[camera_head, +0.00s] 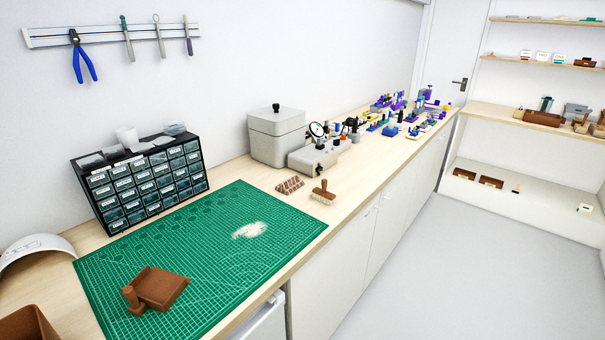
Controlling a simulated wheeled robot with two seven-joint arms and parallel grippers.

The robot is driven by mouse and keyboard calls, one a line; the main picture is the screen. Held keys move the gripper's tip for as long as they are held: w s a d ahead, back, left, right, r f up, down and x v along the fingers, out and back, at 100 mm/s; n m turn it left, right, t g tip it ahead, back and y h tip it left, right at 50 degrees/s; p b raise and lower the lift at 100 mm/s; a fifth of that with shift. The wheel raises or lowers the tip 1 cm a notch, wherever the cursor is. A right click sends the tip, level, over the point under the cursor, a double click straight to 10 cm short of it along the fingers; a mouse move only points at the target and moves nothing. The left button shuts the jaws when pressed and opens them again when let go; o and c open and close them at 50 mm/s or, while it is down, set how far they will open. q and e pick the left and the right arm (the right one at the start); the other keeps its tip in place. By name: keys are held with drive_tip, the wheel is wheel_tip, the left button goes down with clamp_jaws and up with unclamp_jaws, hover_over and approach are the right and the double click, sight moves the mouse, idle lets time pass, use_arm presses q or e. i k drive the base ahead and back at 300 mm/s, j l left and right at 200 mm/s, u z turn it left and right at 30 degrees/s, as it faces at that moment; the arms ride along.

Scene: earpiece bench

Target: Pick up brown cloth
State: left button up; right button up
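A small brown patterned piece (290,185), which looks like the brown cloth, lies on the wooden bench just beyond the far right corner of the green cutting mat (215,285). It looks low and flat, with pale lines across it; its material is too small to tell for certain. A wooden-handled brush (323,192) stands just to its right, close but apart. Neither of my grippers is in view.
A brown dustpan (160,288) and a patch of white powder (249,230) lie on the mat. A drawer cabinet (140,183) and a grey lidded box (276,138) stand by the wall. A brown container (27,325) shows at lower left. Several small devices crowd the far bench.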

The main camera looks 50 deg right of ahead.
sight(287, 187)
drive_tip(key=z, duration=1.5)
drive_tip(key=k+l, duration=0.05)
